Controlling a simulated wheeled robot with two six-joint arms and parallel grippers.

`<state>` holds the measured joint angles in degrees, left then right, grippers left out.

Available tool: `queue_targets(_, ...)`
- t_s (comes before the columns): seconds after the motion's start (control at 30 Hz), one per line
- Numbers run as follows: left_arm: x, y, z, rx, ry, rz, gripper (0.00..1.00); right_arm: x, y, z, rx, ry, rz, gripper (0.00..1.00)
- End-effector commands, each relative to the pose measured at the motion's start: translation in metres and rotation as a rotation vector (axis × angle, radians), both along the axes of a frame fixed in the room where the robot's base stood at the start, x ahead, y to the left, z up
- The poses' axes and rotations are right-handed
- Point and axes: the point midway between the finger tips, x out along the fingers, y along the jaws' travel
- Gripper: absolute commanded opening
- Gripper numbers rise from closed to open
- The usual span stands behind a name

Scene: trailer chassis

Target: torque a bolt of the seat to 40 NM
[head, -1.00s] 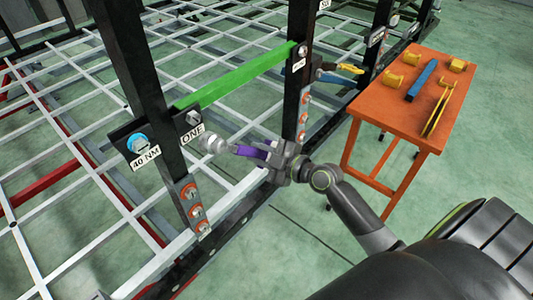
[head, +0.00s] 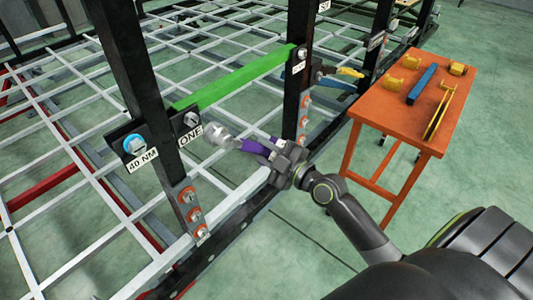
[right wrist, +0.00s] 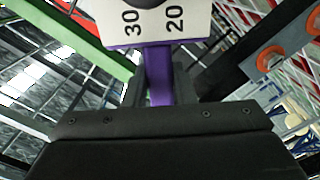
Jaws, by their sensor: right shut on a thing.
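My right gripper (head: 272,152) is shut on the purple handle of a torque tool (head: 250,146). The tool's pale round head (head: 217,134) points left, close to a silver bolt (head: 192,119) above the label "ONE"; I cannot tell whether they touch. In the right wrist view the purple handle (right wrist: 159,75) is between the fingers, below a white scale plate (right wrist: 150,22) reading 30 and 20. A bolt with a blue ring (head: 135,145) is on the dark plate at left, above the "40 NM" label (head: 143,160). My left gripper is not in view.
A green bar (head: 235,80) spans two black posts (head: 133,60). Orange-ringed bolts (head: 193,215) line the post's lower part. An orange table (head: 400,110) at right holds a blue bar and several yellow parts. Open white grid frame lies behind; green floor is clear at front.

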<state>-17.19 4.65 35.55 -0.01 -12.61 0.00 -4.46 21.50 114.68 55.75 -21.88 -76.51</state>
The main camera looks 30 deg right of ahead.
Motion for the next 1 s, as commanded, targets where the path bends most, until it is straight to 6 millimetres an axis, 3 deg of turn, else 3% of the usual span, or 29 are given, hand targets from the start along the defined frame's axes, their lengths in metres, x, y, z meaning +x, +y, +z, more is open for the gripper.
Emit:
queue_targets(0.5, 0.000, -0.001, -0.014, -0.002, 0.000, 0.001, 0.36, 0.042, 0.016, 0.001, 0.002, -0.005, 0.000, 0.00)
queue_targets(1.0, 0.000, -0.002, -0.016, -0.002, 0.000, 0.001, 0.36, 0.050, 0.019, 0.002, 0.001, -0.004, 0.000, 0.00)
